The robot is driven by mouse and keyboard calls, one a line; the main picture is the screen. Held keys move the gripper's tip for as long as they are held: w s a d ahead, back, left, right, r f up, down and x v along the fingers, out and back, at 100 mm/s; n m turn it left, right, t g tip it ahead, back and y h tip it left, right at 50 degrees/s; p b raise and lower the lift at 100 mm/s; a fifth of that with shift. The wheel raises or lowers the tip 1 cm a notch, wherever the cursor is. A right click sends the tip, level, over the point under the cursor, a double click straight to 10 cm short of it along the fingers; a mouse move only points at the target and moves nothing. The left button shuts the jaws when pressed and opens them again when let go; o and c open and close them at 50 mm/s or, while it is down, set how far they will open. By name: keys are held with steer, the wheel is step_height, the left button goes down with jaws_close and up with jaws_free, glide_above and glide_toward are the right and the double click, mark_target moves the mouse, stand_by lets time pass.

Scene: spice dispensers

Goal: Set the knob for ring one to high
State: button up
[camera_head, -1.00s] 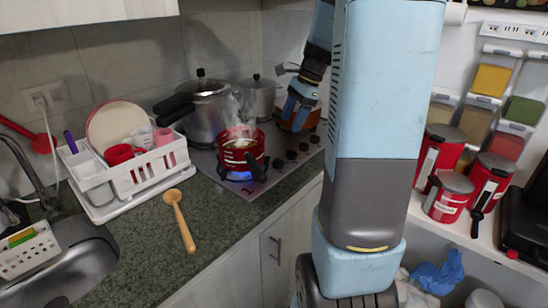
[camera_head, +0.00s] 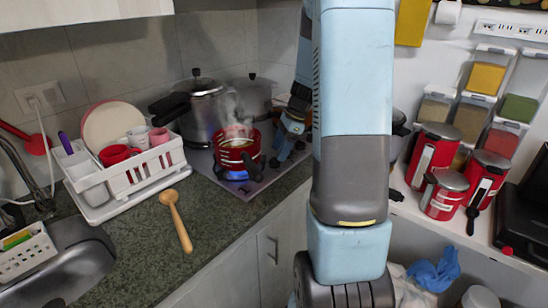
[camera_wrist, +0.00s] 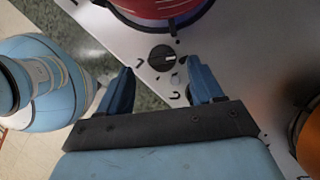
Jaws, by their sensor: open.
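In the wrist view a round black knob (camera_wrist: 163,57) with a light mark on its face sits on the steel stove panel (camera_wrist: 235,60). It lies just beyond and between the fingertips of my gripper (camera_wrist: 161,78), which is open and empty. The knob appears apart from both fingers. A red pot (camera_wrist: 165,6) stands behind it. In the head view my gripper (camera_head: 284,132) is low over the stove, right of the steaming red pot (camera_head: 238,150), with a blue flame under it. My arm hides part of the stove and knobs. I cannot tell which ring each knob belongs to.
A pressure cooker (camera_head: 203,115) stands behind the red pot. An orange-brown pot (camera_wrist: 309,135) is at the right in the wrist view. A dish rack (camera_head: 150,175) and a wooden spoon (camera_head: 178,220) are on the counter at left. Red canisters (camera_head: 433,150) stand at right.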

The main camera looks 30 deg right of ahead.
steer(key=shift+x, duration=1.7)
steer(key=shift+c, duration=0.2)
steer(key=c, duration=1)
steer(key=shift+s+a+f+m+t, duration=0.1)
steer(key=shift+m+t, duration=0.1)
steer(key=shift+m, duration=0.45)
steer(key=shift+s+m+t, duration=0.1)
steer(key=shift+m+t, duration=0.1)
steer(key=shift+m, duration=0.45)
steer(key=o, duration=1)
steer(key=shift+o, duration=0.2)
steer(key=shift+w, duration=0.1)
steer(key=v, duration=1.4)
